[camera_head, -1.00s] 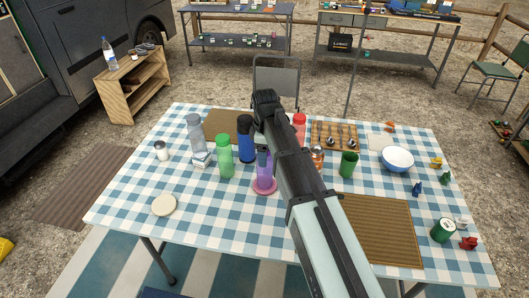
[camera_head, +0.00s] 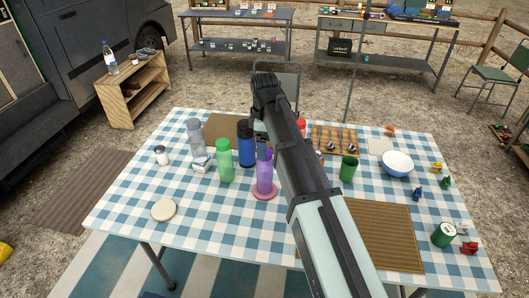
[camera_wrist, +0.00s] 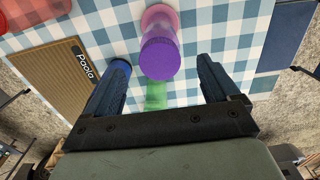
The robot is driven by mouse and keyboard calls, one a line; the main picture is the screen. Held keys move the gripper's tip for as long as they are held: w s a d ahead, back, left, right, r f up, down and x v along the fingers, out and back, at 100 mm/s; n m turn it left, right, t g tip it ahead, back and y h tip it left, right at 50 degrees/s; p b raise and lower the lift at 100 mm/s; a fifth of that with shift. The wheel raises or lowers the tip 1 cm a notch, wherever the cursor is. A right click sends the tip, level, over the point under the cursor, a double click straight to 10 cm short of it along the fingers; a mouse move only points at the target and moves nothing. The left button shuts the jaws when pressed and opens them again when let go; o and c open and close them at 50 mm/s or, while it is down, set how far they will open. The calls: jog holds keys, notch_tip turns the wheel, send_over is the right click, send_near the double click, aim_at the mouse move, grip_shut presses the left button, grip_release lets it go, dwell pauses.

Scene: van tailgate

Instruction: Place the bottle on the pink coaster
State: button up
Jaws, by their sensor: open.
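A purple bottle (camera_head: 265,174) stands upright on the pink coaster (camera_head: 264,193) near the middle of the table. In the wrist view the bottle's purple cap (camera_wrist: 160,58) is seen from above, with part of the pink coaster (camera_wrist: 160,14) showing behind it. My gripper (camera_wrist: 163,62) is open, its two fingers apart on either side of the cap in the picture, with a visible gap on each side and nothing held. In the head view my arm hides most of the gripper.
A green bottle (camera_head: 225,162), a blue bottle (camera_head: 246,148) and a grey bottle (camera_head: 195,140) stand close by at left and behind. A green cup (camera_head: 348,169) and a white-blue bowl (camera_head: 397,162) are to the right. The front left of the checked tablecloth is mostly clear.

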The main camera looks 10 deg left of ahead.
jog(key=shift+r, duration=2.9)
